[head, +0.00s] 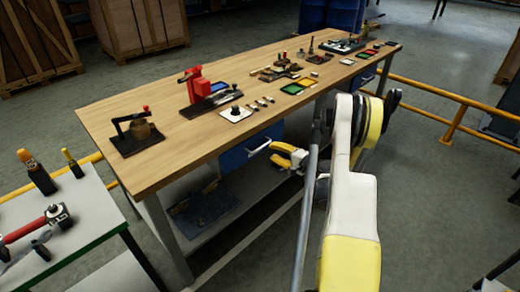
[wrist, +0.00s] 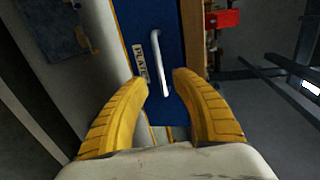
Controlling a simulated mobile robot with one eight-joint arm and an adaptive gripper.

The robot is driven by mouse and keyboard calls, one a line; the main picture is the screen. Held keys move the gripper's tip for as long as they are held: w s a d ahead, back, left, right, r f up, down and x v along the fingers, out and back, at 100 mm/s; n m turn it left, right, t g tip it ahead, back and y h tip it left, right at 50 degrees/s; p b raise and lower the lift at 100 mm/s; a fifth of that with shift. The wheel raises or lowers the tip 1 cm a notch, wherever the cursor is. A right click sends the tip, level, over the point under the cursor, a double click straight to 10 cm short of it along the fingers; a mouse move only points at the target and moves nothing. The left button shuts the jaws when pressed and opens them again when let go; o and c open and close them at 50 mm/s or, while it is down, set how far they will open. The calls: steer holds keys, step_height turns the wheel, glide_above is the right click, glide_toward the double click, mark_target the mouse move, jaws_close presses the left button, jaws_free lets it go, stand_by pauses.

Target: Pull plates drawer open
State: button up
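The plates drawer (head: 237,154) has a blue front under the near long side of the wooden workbench (head: 160,93). Its front looks about flush with the bench. In the wrist view the blue front (wrist: 176,25) carries a label (wrist: 139,62), partly readable as "PLATE", beside a white bar handle (wrist: 156,48). The handle also shows in the head view (head: 259,148). My gripper (wrist: 162,80) is open, its yellow fingers spread with the handle's near end between the tips. Contact cannot be told. In the head view my gripper (head: 286,155) is close to the handle.
A red tool stand (head: 195,83), a small press (head: 137,130) and colored trays (head: 298,86) stand on the bench. A lower shelf (head: 245,186) lies beneath the drawer. A side table (head: 80,215) stands at left. A yellow rail (head: 455,115) runs at right.

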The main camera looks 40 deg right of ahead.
mark_target(262, 147)
steer(key=b+x, duration=0.2)
steer(key=x, duration=0.5)
steer(key=shift+w+a, duration=0.1)
steer(key=shift+w, duration=0.1)
jaws_close()
